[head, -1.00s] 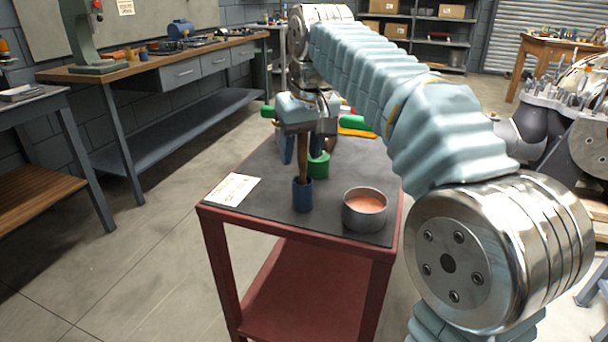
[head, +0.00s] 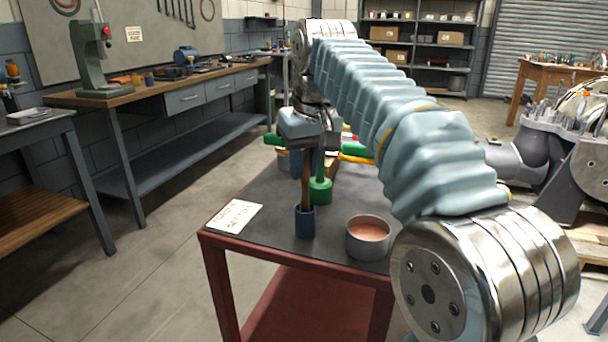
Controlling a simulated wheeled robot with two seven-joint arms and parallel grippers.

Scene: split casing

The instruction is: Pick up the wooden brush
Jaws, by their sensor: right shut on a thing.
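The wooden brush (head: 306,187) is upright, its brown handle running from my right gripper down into a small blue cup (head: 305,223). The cup stands on the dark top of a red cart (head: 277,222). The brush's lower end is hidden inside the cup. My right gripper (head: 307,146) points down above the cup and is shut on the upper part of the brush; its fingertips are small and partly hidden in this view. My left gripper is out of view.
A round metal tin (head: 367,238) of orange-pink content stands just right of the cup. A green object (head: 320,190) is close behind the brush. A white paper card (head: 234,216) lies at the left. A yellow-handled item (head: 357,159) lies behind my arm.

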